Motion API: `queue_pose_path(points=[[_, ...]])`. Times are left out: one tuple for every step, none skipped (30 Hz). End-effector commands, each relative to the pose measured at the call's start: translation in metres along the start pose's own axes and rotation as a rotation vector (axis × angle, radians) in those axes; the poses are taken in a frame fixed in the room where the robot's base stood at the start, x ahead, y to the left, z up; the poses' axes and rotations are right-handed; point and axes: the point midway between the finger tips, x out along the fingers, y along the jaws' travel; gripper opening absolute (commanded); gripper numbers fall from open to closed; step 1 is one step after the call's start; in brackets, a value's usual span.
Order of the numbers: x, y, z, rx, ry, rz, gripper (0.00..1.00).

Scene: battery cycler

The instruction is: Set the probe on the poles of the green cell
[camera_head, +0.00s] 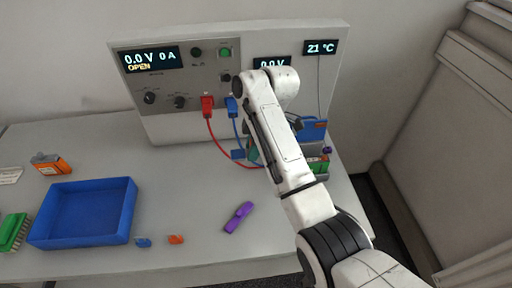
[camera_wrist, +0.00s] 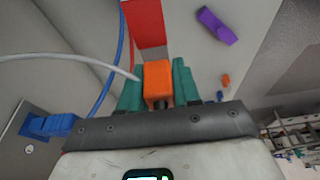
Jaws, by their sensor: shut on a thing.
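My gripper (camera_wrist: 158,66) has teal fingers closed on an orange block (camera_wrist: 157,84) in the wrist view. A pale cable (camera_wrist: 65,60) runs to this block; I take it to be the probe. A red block (camera_wrist: 144,22) shows just beyond it; I cannot tell whether they touch. In the head view my arm hides most of my gripper, with a bit of teal finger (camera_head: 253,150) showing. A green-topped thing (camera_head: 318,165), perhaps the green cell, sits at the right end of the bench, partly behind my arm. Its poles cannot be made out.
The cycler (camera_head: 215,75) stands at the back, with red (camera_head: 208,106) and blue (camera_head: 232,105) plugs and their cables. A blue thing (camera_head: 314,130) stands right of my arm. A blue tray (camera_head: 85,212), a purple piece (camera_head: 239,216) and an orange cell (camera_head: 51,164) lie on the bench. The middle front is mostly clear.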

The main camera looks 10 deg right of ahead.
Motion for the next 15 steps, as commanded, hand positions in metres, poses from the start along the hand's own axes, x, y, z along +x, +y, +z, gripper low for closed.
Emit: queue_pose_path(points=[[-0.001, 0.0, -0.001, -0.001, 0.0, 0.001, 0.0], [-0.001, 0.0, -0.001, 0.0, 0.0, 0.001, 0.0], [-0.001, 0.0, 0.0, 0.0, 0.0, 0.001, 0.0], [-0.001, 0.0, 0.0, 0.0, 0.0, 0.001, 0.0], [-0.001, 0.0, 0.0, 0.0, 0.0, 0.001, 0.0], [-0.001, 0.0, 0.0, 0.0, 0.0, 0.001, 0.0], [-0.001, 0.0, 0.0, 0.0, 0.0, 0.001, 0.0], [-0.001, 0.001, 0.0, 0.0, 0.0, 0.002, 0.0], [-0.002, 0.001, 0.002, 0.001, 0.001, 0.003, 0.0], [-0.004, 0.002, 0.004, 0.002, 0.001, 0.005, 0.0], [-0.006, 0.003, 0.007, 0.004, 0.002, 0.007, 0.0], [-0.01, 0.004, 0.011, 0.005, 0.003, 0.01, 0.0], [-0.013, 0.005, 0.016, 0.006, 0.004, 0.013, 0.0], [-0.018, 0.007, 0.021, 0.008, 0.004, 0.016, 0.0], [-0.024, 0.009, 0.029, 0.01, 0.006, 0.021, 0.0]])
